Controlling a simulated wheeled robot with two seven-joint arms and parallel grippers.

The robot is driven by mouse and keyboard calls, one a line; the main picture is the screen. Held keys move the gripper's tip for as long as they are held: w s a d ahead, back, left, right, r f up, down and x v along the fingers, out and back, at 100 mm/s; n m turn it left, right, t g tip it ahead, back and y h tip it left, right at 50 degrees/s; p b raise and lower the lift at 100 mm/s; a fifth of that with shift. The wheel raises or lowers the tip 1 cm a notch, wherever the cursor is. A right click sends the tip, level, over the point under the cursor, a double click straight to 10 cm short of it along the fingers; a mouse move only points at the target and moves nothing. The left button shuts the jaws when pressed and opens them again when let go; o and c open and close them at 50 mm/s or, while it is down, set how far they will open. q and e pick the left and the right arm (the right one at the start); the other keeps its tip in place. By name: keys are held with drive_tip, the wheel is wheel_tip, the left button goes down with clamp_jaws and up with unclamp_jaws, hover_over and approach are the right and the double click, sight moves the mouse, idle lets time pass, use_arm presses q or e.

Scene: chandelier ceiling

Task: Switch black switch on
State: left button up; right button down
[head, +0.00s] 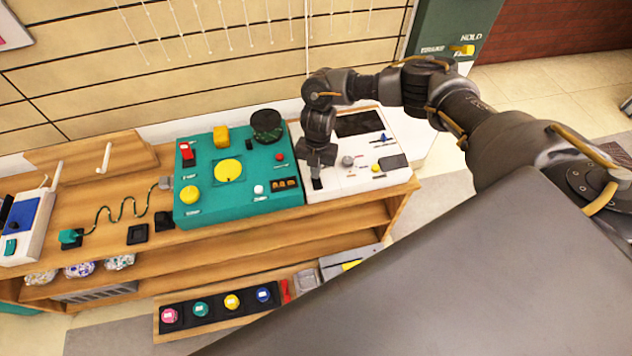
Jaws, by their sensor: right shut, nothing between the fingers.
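My right gripper (317,176) points down over the left part of the white panel (340,178). It is shut and empty. Its dark fingertips are at or just above the panel surface; I cannot tell whether they touch it. Any black switch directly beneath the fingers is hidden or blends with them. A small black switch-like part (249,145) sits on the teal panel (240,205), left of the gripper and apart from it. Its on or off position is too small to tell. My left gripper is not in view.
The teal panel bears a red switch (187,153), yellow knobs and a dark round dial (266,125). The white panel also has a dark screen (359,123), a grey knob (348,161) and a blue lever (383,138). Both stand on a wooden shelf (260,240) against a slatted wall.

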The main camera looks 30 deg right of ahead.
drive_tip(key=shift+f, duration=0.35)
drive_tip(key=shift+r, duration=0.1)
wheel_tip(320, 180, up, 7)
drive_tip(key=p, duration=0.5)
drive_tip(key=shift+p, duration=0.4)
